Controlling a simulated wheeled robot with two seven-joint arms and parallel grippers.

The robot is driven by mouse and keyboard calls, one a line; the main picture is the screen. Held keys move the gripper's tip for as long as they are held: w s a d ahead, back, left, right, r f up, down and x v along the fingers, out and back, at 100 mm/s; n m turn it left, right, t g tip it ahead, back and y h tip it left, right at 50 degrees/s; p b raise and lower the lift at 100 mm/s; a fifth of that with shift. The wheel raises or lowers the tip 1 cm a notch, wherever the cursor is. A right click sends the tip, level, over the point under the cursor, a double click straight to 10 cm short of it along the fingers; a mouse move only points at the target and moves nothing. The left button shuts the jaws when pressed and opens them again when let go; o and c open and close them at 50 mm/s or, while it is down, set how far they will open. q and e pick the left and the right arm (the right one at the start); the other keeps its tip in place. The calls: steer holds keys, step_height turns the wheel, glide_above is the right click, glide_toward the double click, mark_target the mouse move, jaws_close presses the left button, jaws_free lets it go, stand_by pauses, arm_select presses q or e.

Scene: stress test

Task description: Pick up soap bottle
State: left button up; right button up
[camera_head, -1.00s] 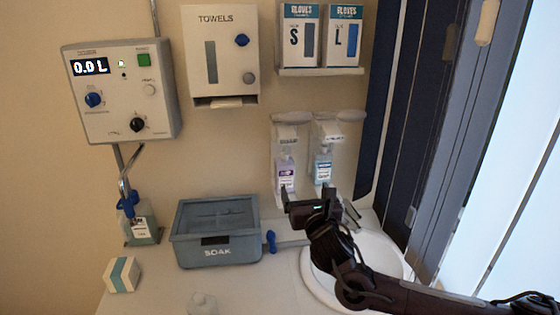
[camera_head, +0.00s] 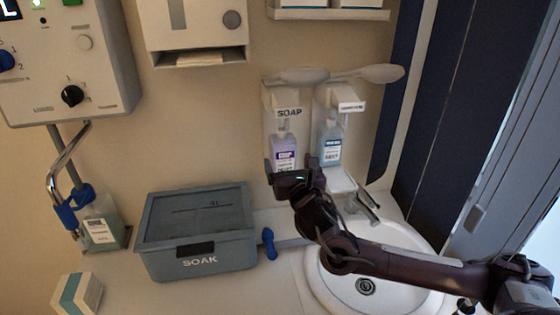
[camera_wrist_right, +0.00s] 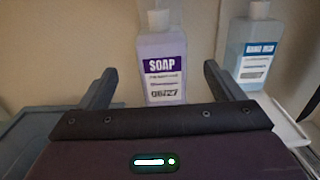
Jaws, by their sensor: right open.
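The soap bottle (camera_head: 284,149) holds purple liquid and has a purple and white label. It stands upright in the left wall dispenser under the SOAP sign; my gripper hides its lower part in the head view. My right gripper (camera_head: 291,167) is open, with its fingers pointing at the bottle. In the right wrist view the bottle (camera_wrist_right: 163,45) appears between the two spread fingers of the gripper (camera_wrist_right: 161,75), with clear gaps on both sides. I cannot tell whether the fingertips reach past its front. My left gripper is not in view.
A blue bottle (camera_head: 329,143) stands in the right-hand dispenser, close beside the soap. Dispenser levers (camera_head: 302,76) overhang both bottles. A sink (camera_head: 410,290) with a tap (camera_head: 367,207) lies below my right arm. A grey SOAK box (camera_head: 205,255) is on the counter at left.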

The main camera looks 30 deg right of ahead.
mark_target(285, 154)
steer(key=shift+w+f, duration=0.15)
steer(key=shift+f, duration=0.4)
steer(key=x, duration=0.3)
steer(key=shift+p, duration=0.4)
steer(key=p+x, duration=0.3)
steer(key=x, duration=0.1)
steer(key=shift+w+d+r, duration=0.1)
steer(key=shift+d+r, duration=0.1)
steer(key=shift+r, duration=0.2)
steer(key=shift+w+d+f, duration=0.1)
steer(key=shift+w+f, duration=0.05)
steer(key=shift+w, duration=0.4)
steer(key=shift+s, duration=0.1)
steer(key=shift+c, duration=0.6)
steer(key=c, duration=1.2)
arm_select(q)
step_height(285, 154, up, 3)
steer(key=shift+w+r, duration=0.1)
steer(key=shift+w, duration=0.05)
arm_select(e)
steer(key=shift+c, duration=1.2)
